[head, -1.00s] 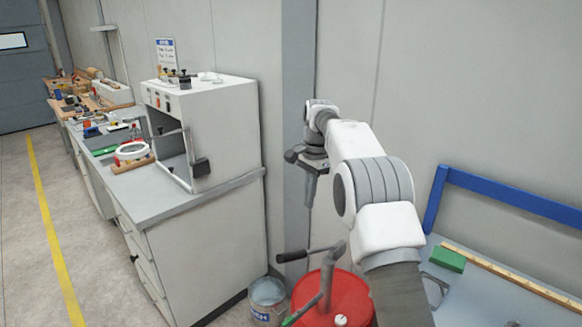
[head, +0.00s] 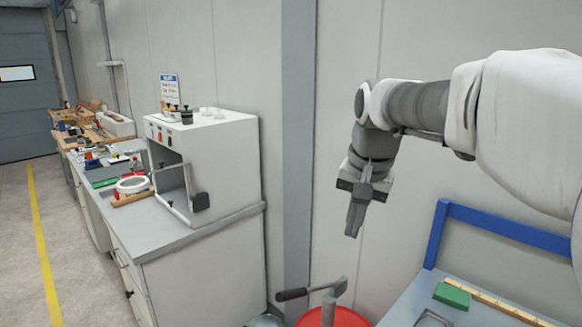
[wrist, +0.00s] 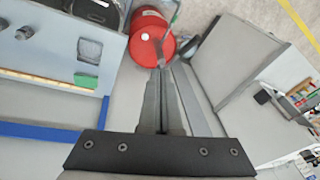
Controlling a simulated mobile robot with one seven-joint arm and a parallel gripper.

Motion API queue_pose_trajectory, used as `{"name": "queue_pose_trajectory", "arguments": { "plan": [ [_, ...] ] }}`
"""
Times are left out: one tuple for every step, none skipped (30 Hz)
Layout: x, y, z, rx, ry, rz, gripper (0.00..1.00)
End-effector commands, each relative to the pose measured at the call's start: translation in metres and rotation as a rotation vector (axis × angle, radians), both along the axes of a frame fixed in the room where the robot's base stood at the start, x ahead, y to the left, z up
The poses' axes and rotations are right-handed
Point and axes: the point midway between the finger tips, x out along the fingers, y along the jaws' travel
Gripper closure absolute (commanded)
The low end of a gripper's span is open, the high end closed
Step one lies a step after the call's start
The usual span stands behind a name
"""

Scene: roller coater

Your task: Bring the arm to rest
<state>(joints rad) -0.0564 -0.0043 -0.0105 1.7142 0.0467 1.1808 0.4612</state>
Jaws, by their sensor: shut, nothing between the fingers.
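My gripper (head: 355,218) hangs in the air in the head view, right of the grey wall post, with its fingers pointing down. It is shut and empty. The wrist view shows its two fingers (wrist: 163,75) together, pointing toward a red drum (wrist: 150,38) farther below. My arm is bent, with the white upper part reaching in from the right side of the head view. Nothing touches the gripper in either view.
A white cabinet (head: 215,150) with an open front stands on a grey workbench (head: 160,235) at left. The red drum (head: 345,318) with a crank handle is low in the middle. A blue-framed table (head: 430,297) holding a green block (head: 452,295) is at right.

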Motion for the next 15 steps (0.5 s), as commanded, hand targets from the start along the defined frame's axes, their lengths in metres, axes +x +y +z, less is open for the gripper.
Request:
{"name": "queue_pose_trajectory", "arguments": {
  "plan": [
    [-0.016,-0.003,0.002,-0.009,-0.017,0.022,1.00],
    [-0.024,-0.004,0.003,-0.014,-0.029,0.037,1.00],
    [-0.035,-0.006,0.002,-0.023,-0.042,0.057,1.00],
    [-0.043,-0.008,0.002,-0.029,-0.051,0.071,1.00],
    [-0.051,-0.009,0.001,-0.036,-0.062,0.088,1.00],
    [-0.062,-0.011,0.000,-0.045,-0.074,0.106,1.00],
    [-0.070,-0.012,-0.001,-0.052,-0.085,0.121,1.00],
    [-0.078,-0.013,-0.003,-0.059,-0.095,0.137,1.00],
    [-0.089,-0.015,-0.005,-0.068,-0.108,0.155,1.00],
    [-0.097,-0.016,-0.007,-0.076,-0.118,0.170,1.00],
    [-0.105,-0.017,-0.010,-0.083,-0.127,0.185,1.00],
    [-0.116,-0.019,-0.013,-0.094,-0.140,0.204,1.00],
    [-0.123,-0.020,-0.016,-0.102,-0.150,0.219,1.00],
    [-0.131,-0.021,-0.019,-0.110,-0.159,0.233,1.00],
    [-0.141,-0.022,-0.024,-0.121,-0.173,0.253,1.00]
  ]
}}
